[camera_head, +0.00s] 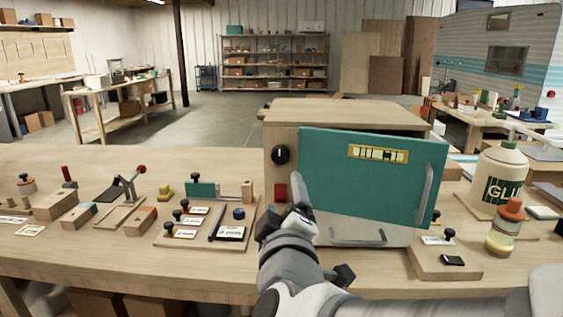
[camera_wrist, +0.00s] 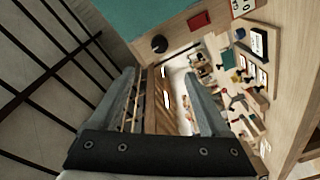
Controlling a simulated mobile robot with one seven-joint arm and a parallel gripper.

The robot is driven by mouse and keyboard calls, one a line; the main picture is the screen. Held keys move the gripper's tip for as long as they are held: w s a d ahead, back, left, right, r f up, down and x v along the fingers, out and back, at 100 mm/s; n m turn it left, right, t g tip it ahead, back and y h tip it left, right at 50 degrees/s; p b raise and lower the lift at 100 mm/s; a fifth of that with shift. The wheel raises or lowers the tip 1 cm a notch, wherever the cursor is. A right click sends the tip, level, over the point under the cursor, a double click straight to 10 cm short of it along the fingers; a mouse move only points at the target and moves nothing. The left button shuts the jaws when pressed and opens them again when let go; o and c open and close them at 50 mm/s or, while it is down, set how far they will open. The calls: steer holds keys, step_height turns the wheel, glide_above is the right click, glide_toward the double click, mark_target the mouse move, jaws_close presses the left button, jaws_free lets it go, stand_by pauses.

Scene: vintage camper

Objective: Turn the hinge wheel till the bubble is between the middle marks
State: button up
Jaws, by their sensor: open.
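A teal door (camera_head: 340,190) hangs on the front of a wooden cabinet (camera_head: 345,113). It looks tilted, its right side lower. A yellow spirit level (camera_head: 378,153) sits near the door's top; its bubble is too small to place against the marks. A round black knob (camera_head: 280,155), which may be the hinge wheel, is on the cabinet front left of the door. My gripper (camera_head: 298,212) is below the knob, in front of the door's lower left. In the wrist view my gripper (camera_wrist: 160,78) is open and empty, with the knob (camera_wrist: 159,45) beyond its fingertips, apart from them.
Small jigs (camera_head: 205,225) crowd the bench at left. A glue bottle (camera_head: 500,175) stands at right.

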steer(key=shift+w+p, duration=0.95)
steer(key=shift+p, duration=0.55)
steer(key=p, duration=0.3)
glide_toward(281, 157)
steer(key=w, duration=0.9)
steer(key=shift+a, duration=0.3)
jaws_close()
